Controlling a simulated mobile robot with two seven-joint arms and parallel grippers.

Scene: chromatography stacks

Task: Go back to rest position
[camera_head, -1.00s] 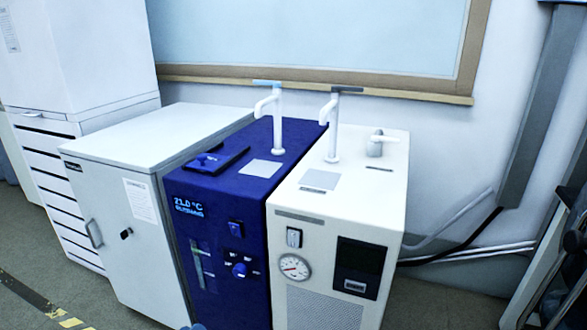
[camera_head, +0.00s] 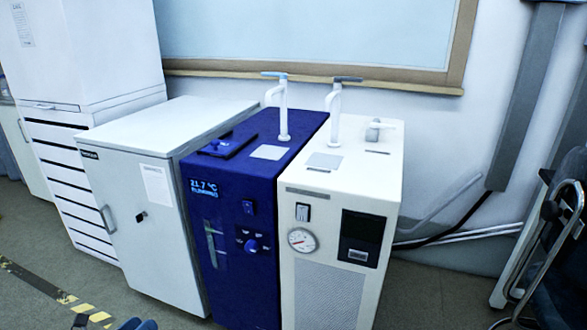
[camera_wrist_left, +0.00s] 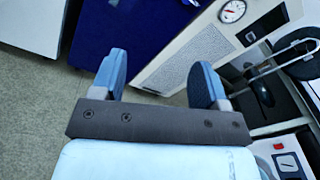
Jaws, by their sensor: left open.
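My left gripper (camera_head: 135,324) shows only as a small blue part at the bottom edge of the head view, low in front of the grey cabinet. In the left wrist view its two blue fingers (camera_wrist_left: 155,70) are spread apart with nothing between them. Floor and the fronts of the blue unit (camera_wrist_left: 140,25) and the white unit (camera_wrist_left: 185,55) show beyond the fingers. I see no contact with either unit. My right gripper is in neither view.
A grey cabinet (camera_head: 135,210), a blue unit (camera_head: 235,265) and a white unit (camera_head: 330,300) stand side by side along the wall. A drawer stack (camera_head: 70,190) is at left. Dark equipment with a looped tube (camera_head: 560,235) is at right. Floor (camera_head: 35,235) is open at front left.

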